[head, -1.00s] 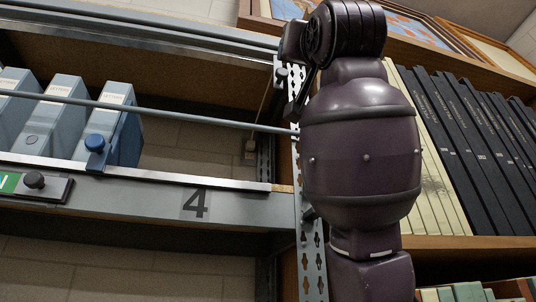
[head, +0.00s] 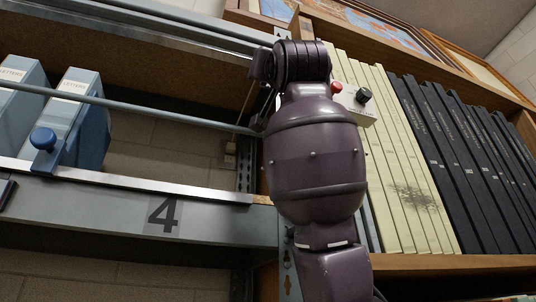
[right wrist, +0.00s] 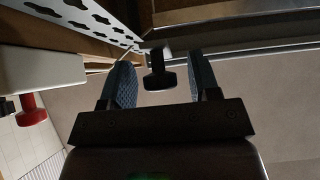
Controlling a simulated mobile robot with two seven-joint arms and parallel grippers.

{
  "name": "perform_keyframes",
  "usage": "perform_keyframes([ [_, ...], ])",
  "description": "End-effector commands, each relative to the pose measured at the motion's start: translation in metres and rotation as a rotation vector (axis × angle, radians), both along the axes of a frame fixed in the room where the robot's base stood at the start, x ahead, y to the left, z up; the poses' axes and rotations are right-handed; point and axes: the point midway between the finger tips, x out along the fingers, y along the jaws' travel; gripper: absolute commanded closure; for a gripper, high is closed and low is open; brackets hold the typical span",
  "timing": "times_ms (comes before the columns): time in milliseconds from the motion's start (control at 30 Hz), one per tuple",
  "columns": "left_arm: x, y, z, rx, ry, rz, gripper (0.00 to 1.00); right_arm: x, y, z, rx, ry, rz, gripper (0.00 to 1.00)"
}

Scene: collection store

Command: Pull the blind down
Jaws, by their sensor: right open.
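No lowered blind sheet shows in the head view; grey rails (head: 185,22) run along the top of the shelf bay. In the right wrist view a black T-shaped handle (right wrist: 160,78) hangs below a grey edge (right wrist: 235,50); I cannot tell for sure that it belongs to the blind. My right gripper (right wrist: 163,62) is open, with one blue padded finger on each side of the handle and a gap on both sides. Its depth relative to the fingers is unclear. In the head view my right arm hides the gripper's fingers. My left gripper is not in view.
A white box (head: 354,102) with a red button and black knob sits right of my arm; it also shows close in the right wrist view (right wrist: 40,68). A perforated upright (right wrist: 85,14) is near. Blue file boxes (head: 78,110) and dark books (head: 455,150) fill the shelves.

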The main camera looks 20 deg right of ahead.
Motion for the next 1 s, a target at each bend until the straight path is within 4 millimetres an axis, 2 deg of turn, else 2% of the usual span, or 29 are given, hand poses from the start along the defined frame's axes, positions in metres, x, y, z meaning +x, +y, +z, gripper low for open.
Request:
perform_keyframes([
  [33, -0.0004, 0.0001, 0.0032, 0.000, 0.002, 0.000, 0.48, 0.0036, 0.0000, 0.0060, 0.000, 0.001, -0.001, 0.44],
  [200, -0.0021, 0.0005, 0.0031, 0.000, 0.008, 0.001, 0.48, 0.0112, 0.0004, 0.0119, -0.001, 0.000, -0.001, 0.44],
  [533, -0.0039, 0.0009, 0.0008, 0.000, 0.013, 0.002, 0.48, 0.0125, 0.0003, 0.0122, -0.001, 0.000, -0.001, 0.45],
  [900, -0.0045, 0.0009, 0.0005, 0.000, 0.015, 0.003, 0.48, 0.0125, 0.0002, 0.0122, 0.000, 0.000, 0.000, 1.00],
  [1000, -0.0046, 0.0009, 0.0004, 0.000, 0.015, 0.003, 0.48, 0.0125, 0.0002, 0.0121, 0.001, 0.000, -0.001, 1.00],
])
